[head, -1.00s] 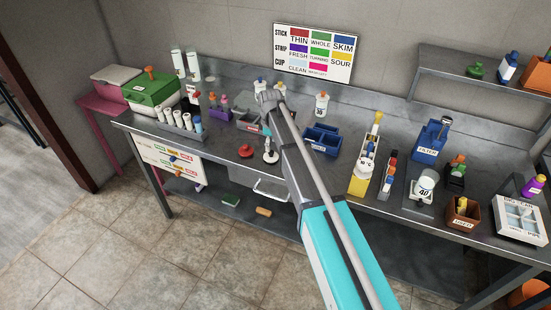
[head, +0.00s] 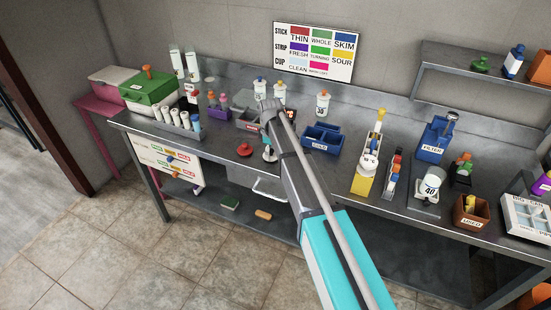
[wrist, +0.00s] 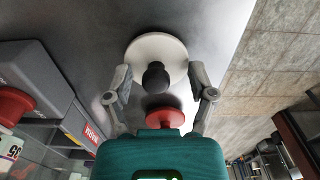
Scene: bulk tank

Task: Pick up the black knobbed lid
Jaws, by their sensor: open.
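The knobbed lid is a pale round disc (wrist: 174,48) with a black knob (wrist: 155,76) at its middle. It lies on the steel bench, and in the head view its pale disc (head: 270,156) shows just below my gripper. My gripper (wrist: 160,80) is open and empty, with one finger on each side of the knob in the wrist view. I cannot tell if either finger touches it. In the head view my gripper (head: 269,142) is over the lid, and the knob is mostly hidden there.
A red knobbed lid (head: 244,150) lies just left, also seen in the wrist view (wrist: 165,118). A grey bin (head: 246,124) with a red label stands behind. A blue bin (head: 320,139) stands to the right. The bench's front edge is close.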

